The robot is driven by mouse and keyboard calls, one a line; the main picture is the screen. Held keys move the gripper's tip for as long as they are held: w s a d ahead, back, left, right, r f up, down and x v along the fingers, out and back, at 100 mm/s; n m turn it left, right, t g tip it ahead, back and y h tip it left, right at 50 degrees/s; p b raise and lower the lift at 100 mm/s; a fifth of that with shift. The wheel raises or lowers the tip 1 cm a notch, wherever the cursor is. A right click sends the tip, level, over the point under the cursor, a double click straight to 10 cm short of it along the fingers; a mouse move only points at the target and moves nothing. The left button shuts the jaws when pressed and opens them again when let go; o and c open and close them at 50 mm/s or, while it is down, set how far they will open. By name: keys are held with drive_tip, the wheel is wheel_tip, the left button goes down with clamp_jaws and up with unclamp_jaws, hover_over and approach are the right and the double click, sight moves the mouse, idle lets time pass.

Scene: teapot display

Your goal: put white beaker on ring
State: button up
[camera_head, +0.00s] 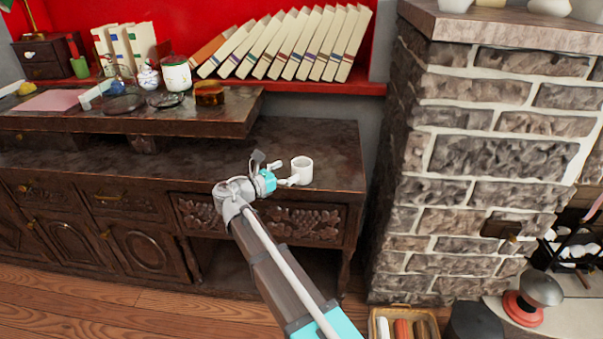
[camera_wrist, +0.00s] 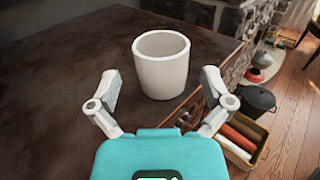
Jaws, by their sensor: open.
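The white beaker (camera_head: 302,171) stands upright on the dark cabinet top, close to its right end. In the wrist view the white beaker (camera_wrist: 161,75) is just ahead of my gripper, centred between the fingers. My gripper (camera_head: 284,173) is open, with one finger on each side of the view; the fingers look apart from the beaker. I cannot clearly pick out the ring. Dark round dishes (camera_head: 123,104) lie on the raised shelf at the left, and I cannot tell whether one is the ring.
The raised wooden shelf (camera_head: 200,123) holds a white jar (camera_head: 175,73), a small teapot (camera_head: 148,77) and an amber bowl (camera_head: 209,93). Leaning books (camera_head: 290,43) stand behind. A stone pillar (camera_head: 470,150) rises at the right. The cabinet top (camera_wrist: 70,75) left of the beaker is clear.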

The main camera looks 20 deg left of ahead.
sight(295, 169)
drive_tip(key=shift+w+d, duration=0.1)
drive_tip(key=shift+w, duration=0.05)
drive_tip(key=shift+f+b+x, duration=0.15)
drive_tip(key=shift+x, duration=1.1)
drive_tip(key=shift+f+b+x, duration=0.15)
drive_tip(key=shift+x, duration=1.15)
drive_tip(key=c, duration=1)
drive_tip(key=shift+r, duration=0.1)
